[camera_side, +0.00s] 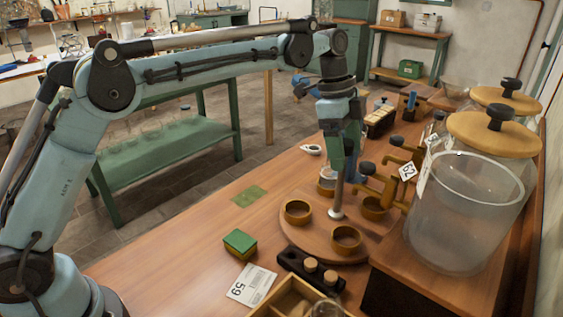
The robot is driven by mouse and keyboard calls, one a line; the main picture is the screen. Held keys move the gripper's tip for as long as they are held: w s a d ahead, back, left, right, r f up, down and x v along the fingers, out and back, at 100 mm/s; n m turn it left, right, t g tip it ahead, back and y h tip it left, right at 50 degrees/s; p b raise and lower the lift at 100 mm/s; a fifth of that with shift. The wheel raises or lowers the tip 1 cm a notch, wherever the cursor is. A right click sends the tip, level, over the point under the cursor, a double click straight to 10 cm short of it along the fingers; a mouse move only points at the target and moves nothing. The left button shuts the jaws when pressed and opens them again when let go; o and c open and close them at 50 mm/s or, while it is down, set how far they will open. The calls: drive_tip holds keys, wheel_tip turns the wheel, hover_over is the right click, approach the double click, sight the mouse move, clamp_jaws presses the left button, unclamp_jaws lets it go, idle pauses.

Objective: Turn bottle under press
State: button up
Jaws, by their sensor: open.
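A round wooden turntable (310,234) lies on the bench with several brass-coloured ring cups on it, two empty at the front (297,211) and (346,238). A small pale glass bottle (326,184) appears to stand in a rear cup, partly hidden behind a metal rod. The rod (337,198) rises from a small disc on the turntable. My gripper (345,172) points down at the top of the rod, open; whether it touches the rod I cannot tell. A brass press with dark knobs (380,188) stands right of the gripper, above another cup (374,208).
Large glass jars (467,215) stand on a wooden riser (440,284) at the right. A dark holder with corks (311,272), a green-topped block (240,243), a label card (252,285) and a wooden box (290,300) lie in front. The bench's left part is mostly clear.

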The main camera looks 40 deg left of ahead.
drive_tip(key=shift+w+a, duration=0.2)
drive_tip(key=shift+a, duration=0.05)
drive_tip(key=shift+r, duration=0.45)
drive_tip(key=shift+c, duration=0.2)
drive_tip(key=shift+r, duration=1.5)
drive_tip(key=shift+o, duration=1)
drive_tip(key=shift+r, duration=0.8)
drive_tip(key=shift+s+r, duration=0.1)
drive_tip(key=shift+r, duration=0.65)
